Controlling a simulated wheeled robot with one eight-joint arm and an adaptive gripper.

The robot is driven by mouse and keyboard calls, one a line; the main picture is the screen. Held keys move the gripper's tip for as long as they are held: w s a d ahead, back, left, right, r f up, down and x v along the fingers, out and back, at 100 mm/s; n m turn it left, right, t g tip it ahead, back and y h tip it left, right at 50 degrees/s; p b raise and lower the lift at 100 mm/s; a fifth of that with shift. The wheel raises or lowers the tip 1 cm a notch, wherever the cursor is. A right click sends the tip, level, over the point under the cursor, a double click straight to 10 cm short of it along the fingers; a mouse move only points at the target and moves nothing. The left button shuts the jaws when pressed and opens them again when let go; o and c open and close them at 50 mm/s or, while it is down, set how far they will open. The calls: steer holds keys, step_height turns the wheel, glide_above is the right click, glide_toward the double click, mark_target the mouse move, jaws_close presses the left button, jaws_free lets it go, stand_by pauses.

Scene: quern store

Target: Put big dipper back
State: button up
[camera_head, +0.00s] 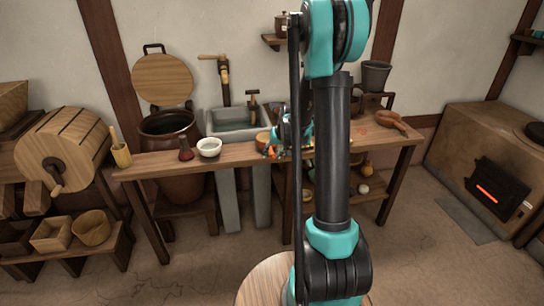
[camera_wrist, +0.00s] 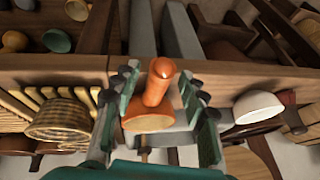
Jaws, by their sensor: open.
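In the wrist view an orange wooden piece (camera_wrist: 158,85), with a rounded handle and a paler flat end, shows between the spread fingers of my gripper (camera_wrist: 160,100). It may be a dipper. I cannot tell whether the fingers touch it. In the head view the orange piece (camera_head: 262,139) is at the bench beside the sink, next to my gripper (camera_head: 272,148), partly hidden by my arm. A reddish-brown ladle-shaped thing (camera_head: 391,121) lies farther right on the bench. I cannot tell which of the two is the big dipper.
A white bowl (camera_head: 209,147) and a dark red-brown vessel (camera_head: 185,149) stand on the bench (camera_head: 150,162), left of the gripper. The stone sink (camera_head: 238,120) and a large brown pot (camera_head: 170,127) stand behind. A basket (camera_wrist: 60,122) shows in the wrist view. A stove (camera_head: 490,160) is at right.

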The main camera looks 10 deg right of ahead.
steer(key=v, duration=1)
steer(key=s+a+f+h, duration=0.1)
steer(key=s+f, duration=0.2)
steer(key=s, duration=1.1)
steer(key=s+a+f+h, duration=0.1)
steer(key=s+f, duration=0.2)
steer(key=s, duration=1.1)
steer(key=shift+s+a+n+g, duration=0.2)
steer(key=shift+s+n+g, duration=0.15)
steer(key=shift+n+g, duration=0.05)
steer(key=shift+c, duration=0.6)
